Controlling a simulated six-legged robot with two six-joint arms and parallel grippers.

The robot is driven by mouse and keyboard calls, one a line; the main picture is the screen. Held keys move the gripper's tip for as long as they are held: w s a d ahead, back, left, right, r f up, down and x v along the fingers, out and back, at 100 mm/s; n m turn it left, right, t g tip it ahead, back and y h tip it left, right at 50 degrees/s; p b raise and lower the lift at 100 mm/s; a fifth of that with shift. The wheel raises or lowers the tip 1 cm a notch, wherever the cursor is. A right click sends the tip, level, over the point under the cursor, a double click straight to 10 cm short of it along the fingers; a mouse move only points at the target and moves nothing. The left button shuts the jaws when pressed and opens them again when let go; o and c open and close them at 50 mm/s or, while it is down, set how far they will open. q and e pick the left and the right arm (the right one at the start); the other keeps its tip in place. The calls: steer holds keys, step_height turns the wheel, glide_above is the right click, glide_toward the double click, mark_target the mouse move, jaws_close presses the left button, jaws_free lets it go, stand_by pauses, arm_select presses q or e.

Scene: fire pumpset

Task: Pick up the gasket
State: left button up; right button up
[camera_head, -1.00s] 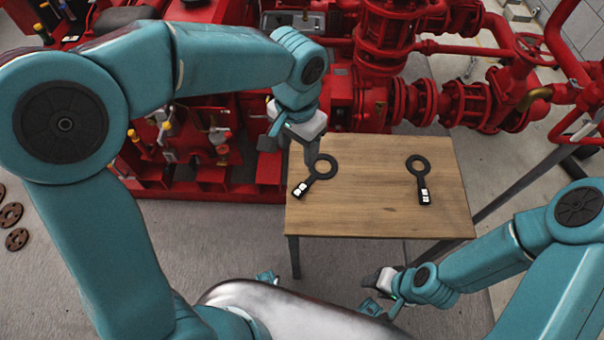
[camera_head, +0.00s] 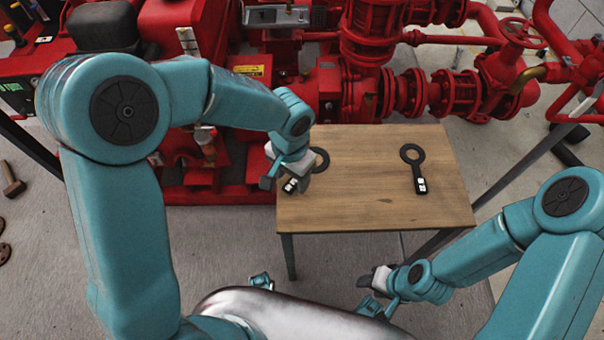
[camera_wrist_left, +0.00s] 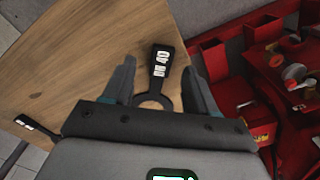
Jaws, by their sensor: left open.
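Two black ring gaskets with labelled handles lie flat on the wooden table. The left gasket (camera_head: 325,160) is partly hidden by my left gripper (camera_head: 284,178). In the left wrist view its handle, labelled "DN 40" (camera_wrist_left: 160,68), lies between the open fingers of my left gripper (camera_wrist_left: 158,76); part of its ring is hidden behind the gripper body. The fingers appear to hold nothing. The right gasket (camera_head: 418,175) lies apart, and its handle shows at the left of the wrist view (camera_wrist_left: 36,127). My right gripper (camera_head: 376,281) is below the table's front edge, its fingers unclear.
The wooden table (camera_head: 370,205) is otherwise clear between and in front of the gaskets. Red pump machinery (camera_head: 375,90) stands close behind and left of it. A hammer (camera_head: 11,180) lies on the concrete floor at the left.

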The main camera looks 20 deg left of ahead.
arm_select(q)
steer(key=shift+f, duration=0.85)
steer(key=shift+r, duration=0.1)
jaws_close()
steer(key=shift+r, duration=0.15)
